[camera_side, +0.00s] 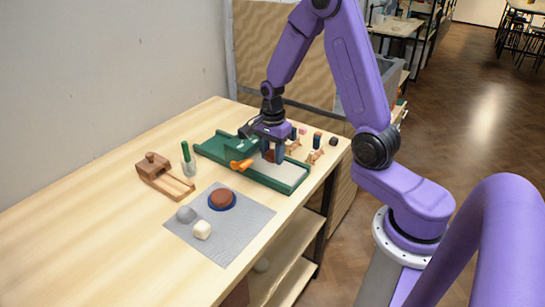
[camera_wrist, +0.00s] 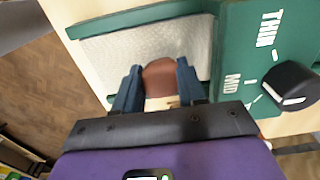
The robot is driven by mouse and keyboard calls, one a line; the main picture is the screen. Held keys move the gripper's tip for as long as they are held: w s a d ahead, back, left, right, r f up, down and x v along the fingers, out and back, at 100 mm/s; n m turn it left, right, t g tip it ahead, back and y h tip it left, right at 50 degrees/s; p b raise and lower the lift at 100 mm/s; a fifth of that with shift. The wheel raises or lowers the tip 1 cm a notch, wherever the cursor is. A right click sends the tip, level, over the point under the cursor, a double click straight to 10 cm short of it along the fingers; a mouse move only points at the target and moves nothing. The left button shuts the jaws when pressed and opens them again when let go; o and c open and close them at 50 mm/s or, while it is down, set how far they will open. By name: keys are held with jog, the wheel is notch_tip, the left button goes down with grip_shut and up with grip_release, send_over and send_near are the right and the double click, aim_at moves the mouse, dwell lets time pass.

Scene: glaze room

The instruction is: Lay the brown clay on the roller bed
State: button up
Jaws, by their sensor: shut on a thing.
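My gripper (camera_side: 272,152) is shut on the brown clay (camera_wrist: 158,78), a rounded reddish-brown lump between its two blue-grey fingers. In the side view only a sliver of the clay (camera_side: 269,156) shows beside the fingers. The gripper is over the roller bed, a pale textured strip (camera_side: 284,174) in a green frame; the bed also fills the upper middle of the wrist view (camera_wrist: 118,47). I cannot tell whether the clay touches the bed.
A dial (camera_wrist: 289,84) sits beside THIN and MID lettering. An orange handle (camera_side: 241,165) is at the frame's near side. A grey mat (camera_side: 232,236) holds a brown disc on blue (camera_side: 221,198), a grey lump (camera_side: 186,214) and a cream lump (camera_side: 202,230). A wooden tool (camera_side: 163,176) lies left.

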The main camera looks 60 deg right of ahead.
jog(key=shift+f, duration=0.65)
jog(key=shift+f, duration=0.1)
jog(key=o, duration=1.1)
